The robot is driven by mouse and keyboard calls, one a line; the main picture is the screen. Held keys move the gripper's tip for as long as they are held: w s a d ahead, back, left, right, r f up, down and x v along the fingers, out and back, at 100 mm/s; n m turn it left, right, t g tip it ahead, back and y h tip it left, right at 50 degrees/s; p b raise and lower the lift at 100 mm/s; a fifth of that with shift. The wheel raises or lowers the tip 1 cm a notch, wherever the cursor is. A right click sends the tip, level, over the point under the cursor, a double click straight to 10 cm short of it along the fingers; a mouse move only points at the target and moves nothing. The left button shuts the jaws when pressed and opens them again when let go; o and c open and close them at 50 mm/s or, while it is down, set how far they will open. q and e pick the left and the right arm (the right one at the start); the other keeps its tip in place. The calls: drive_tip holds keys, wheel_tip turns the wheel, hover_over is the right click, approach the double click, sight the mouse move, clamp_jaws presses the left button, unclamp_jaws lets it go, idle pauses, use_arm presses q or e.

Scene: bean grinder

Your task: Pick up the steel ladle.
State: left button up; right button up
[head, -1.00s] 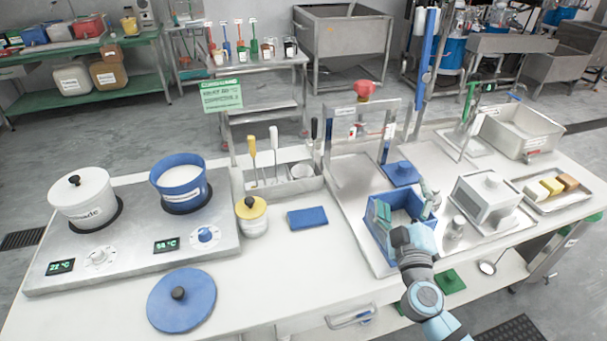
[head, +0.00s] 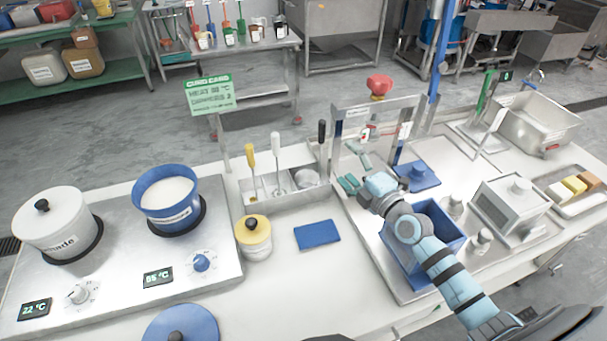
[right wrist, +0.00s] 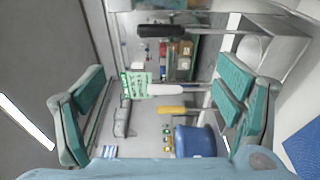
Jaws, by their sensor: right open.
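Tall-handled utensils stand in a steel caddy (head: 258,201) behind the yellow-lidded jar. They have a yellow handle (head: 250,157), a white handle (head: 275,150) and a black handle (head: 321,133). Their lower ends are mostly hidden, so I cannot tell which is the steel ladle. My right gripper (head: 355,168) is open and empty, just right of the caddy, its fingers towards it. In the right wrist view the black handle (right wrist: 160,31), white handle (right wrist: 180,90) and yellow handle (right wrist: 178,110) appear beyond the parted fingers, touched by neither. My left gripper is out of view.
The yellow-lidded jar (head: 253,240) and a blue cloth (head: 317,235) lie before the caddy. A steel frame with a red knob (head: 379,85) stands close behind my right gripper. A blue bin (head: 450,238) is under my right forearm. Two pots stand on the left hotplate.

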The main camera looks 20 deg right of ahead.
drive_tip(key=b, duration=0.4)
approach(321, 133)
drive_tip(key=w+b, duration=0.1)
drive_tip(key=w, duration=0.1)
drive_tip(key=w+b, duration=0.2)
drive_tip(key=w, duration=0.1)
drive_tip(key=w+f+b, duration=0.1)
drive_tip(key=w+b, duration=0.1)
drive_tip(key=shift+w+a+f, duration=0.1)
drive_tip(key=shift+w+a, duration=0.4)
drive_tip(key=shift+w, duration=0.05)
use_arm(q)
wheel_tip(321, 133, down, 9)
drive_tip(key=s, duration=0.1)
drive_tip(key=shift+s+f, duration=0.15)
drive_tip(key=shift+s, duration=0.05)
use_arm(e)
drive_tip(key=shift+r, duration=0.3)
drive_tip(key=shift+c, duration=0.4)
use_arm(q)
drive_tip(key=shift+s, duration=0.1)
use_arm(e)
drive_tip(key=c, duration=1.2)
use_arm(q)
drive_tip(key=shift+p, duration=0.3)
use_arm(e)
drive_tip(key=shift+r, duration=0.15)
drive_tip(key=shift+c, duration=0.2)
